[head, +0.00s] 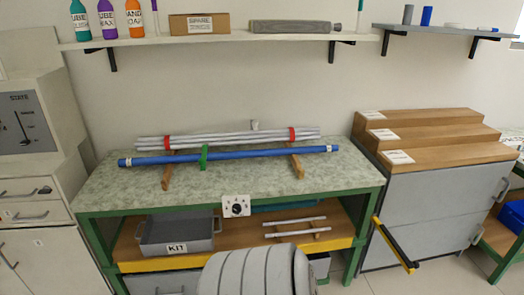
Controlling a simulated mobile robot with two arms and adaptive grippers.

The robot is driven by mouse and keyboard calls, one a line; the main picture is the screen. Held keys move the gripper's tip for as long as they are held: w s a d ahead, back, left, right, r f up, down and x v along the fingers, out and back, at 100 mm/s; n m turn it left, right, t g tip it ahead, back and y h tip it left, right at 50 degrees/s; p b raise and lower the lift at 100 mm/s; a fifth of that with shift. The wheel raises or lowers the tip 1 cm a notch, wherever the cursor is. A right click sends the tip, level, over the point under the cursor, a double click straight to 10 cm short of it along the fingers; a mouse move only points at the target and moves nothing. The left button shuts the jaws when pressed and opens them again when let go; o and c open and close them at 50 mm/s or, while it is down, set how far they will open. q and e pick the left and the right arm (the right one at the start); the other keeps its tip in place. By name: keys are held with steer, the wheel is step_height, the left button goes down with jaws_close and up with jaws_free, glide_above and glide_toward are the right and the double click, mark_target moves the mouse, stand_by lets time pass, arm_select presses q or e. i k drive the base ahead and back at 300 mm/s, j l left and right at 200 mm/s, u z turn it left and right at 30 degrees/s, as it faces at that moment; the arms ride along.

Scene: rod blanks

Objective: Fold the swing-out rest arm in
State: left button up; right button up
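A black and yellow bar (394,245), which looks like the swing-out rest arm, sticks out at the front left edge of the grey stepped cabinet (425,212). Neither of my grippers is in view, and nothing is seen touching the bar.
A blue rod (260,153) and a bundle of grey rods (225,140) with red bands lie on wooden supports on the green-framed bench (110,192). A grey KIT tray (150,235) sits on its lower shelf. Floor (345,282) shows between bench and cabinet.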

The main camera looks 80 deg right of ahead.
mark_target(408, 266)
steer(key=k+l+z, duration=0.1)
steer(key=k+z, duration=0.15)
steer(key=z, duration=0.2)
steer(key=k+l+z, duration=0.15)
steer(key=z, duration=0.3)
steer(key=k+l+z, duration=0.25)
steer(key=z, duration=0.15)
steer(key=k+l+z, duration=0.15)
steer(key=l+z, duration=0.3)
steer(key=k+l, duration=0.15)
steer(key=l, duration=0.25)
steer(key=k+l+z, duration=0.1)
steer(key=l, duration=0.35)
steer(key=k+l+z, duration=0.1)
steer(key=l, duration=0.3)
steer(key=k+l, duration=0.15)
steer(key=l, duration=0.3)
steer(key=k+l+z, duration=0.1)
steer(key=l, duration=0.35)
